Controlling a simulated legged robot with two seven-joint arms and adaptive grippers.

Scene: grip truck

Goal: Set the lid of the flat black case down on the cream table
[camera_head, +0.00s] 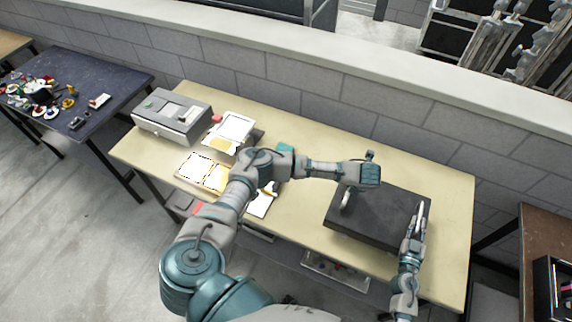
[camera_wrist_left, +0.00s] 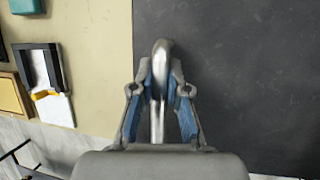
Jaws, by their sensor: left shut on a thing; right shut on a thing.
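The flat black case with its lid (camera_head: 385,212) is at the right part of the cream table (camera_head: 448,192). The lid's dark flat top (camera_wrist_left: 245,75) fills the right side of the left wrist view. My left gripper (camera_wrist_left: 160,100) is shut on a silver handle (camera_wrist_left: 161,62) at the lid's left edge. In the head view my left arm reaches over the table to that side. My right gripper (camera_head: 418,222) is shut at the lid's right edge; what it grips there is mostly hidden by its fingers. I cannot tell whether a gap lies under the lid.
A grey box (camera_head: 172,117), a white tray (camera_head: 236,127) and a framed board (camera_head: 203,172) stand on the table's left part. A clear bin (camera_head: 335,270) is below the front edge. Free table top lies behind and right of the case. A block wall runs behind.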

